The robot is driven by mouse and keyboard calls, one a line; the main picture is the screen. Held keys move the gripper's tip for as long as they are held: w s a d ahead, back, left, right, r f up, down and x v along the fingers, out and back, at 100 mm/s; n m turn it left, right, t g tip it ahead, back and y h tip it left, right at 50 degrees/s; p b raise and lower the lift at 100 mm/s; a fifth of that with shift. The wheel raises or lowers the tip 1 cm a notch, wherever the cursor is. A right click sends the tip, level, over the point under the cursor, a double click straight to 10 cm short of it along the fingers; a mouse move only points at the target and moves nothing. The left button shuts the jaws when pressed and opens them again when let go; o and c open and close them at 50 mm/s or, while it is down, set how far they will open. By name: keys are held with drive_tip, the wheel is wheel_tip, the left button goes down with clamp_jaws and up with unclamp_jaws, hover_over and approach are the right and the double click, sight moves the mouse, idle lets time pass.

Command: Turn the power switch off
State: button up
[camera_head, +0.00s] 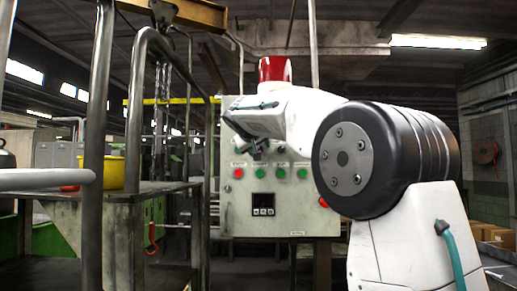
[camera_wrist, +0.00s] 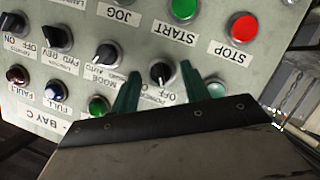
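The power switch (camera_wrist: 162,73) is a black rotary knob with a white mark, on the pale control panel (camera_wrist: 130,50), seen upside down in the wrist view. Its label is partly hidden by a finger, but "OFF" can be read. My gripper (camera_wrist: 160,68) is open, with one green finger on each side of the knob. Gaps show between fingers and knob; I cannot tell how deep the tips reach. In the head view the panel box (camera_head: 260,222) stands ahead. My arm covers its upper part, and the switch cannot be made out there.
Close to the knob are another black knob (camera_wrist: 106,54), a green START button (camera_wrist: 184,10), a red STOP button (camera_wrist: 243,27) and a pale green lamp (camera_wrist: 216,90). A red beacon (camera_head: 275,69) tops the box. Metal rails (camera_head: 97,120) and a table (camera_head: 115,205) stand left.

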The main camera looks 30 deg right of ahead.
drive_tip(key=v, duration=0.7)
drive_tip(key=shift+s+a, duration=0.25)
drive_tip(key=shift+r, duration=0.15)
idle(0.3)
drive_tip(key=s+a+f+n+g+y, duration=0.1)
drive_tip(key=s+a+f+g+y, duration=0.1)
drive_tip(key=s+f, duration=0.35)
drive_tip(key=s+a+f+g+y, duration=0.1)
drive_tip(key=s+f, duration=0.1)
drive_tip(key=f, duration=0.7)
drive_tip(key=s+a+f+n+g+y, duration=0.1)
drive_tip(key=s+a+f+g+y, duration=0.15)
drive_tip(key=f, duration=0.45)
drive_tip(key=s+a+f+g+y, duration=0.1)
drive_tip(key=s+a+f, duration=0.2)
drive_tip(key=s+f, duration=0.4)
drive_tip(key=s+a+f+g+y, duration=0.1)
drive_tip(key=s+a+f, duration=0.3)
drive_tip(key=s, duration=0.9)
drive_tip(key=s+a+f+g+y, duration=0.1)
drive_tip(key=s+a+f+y, duration=0.1)
drive_tip(key=s+f, duration=0.8)
drive_tip(key=shift+s+a+n+y, duration=0.3)
drive_tip(key=shift+s+a+y, duration=0.05)
drive_tip(key=shift+a, duration=0.4)
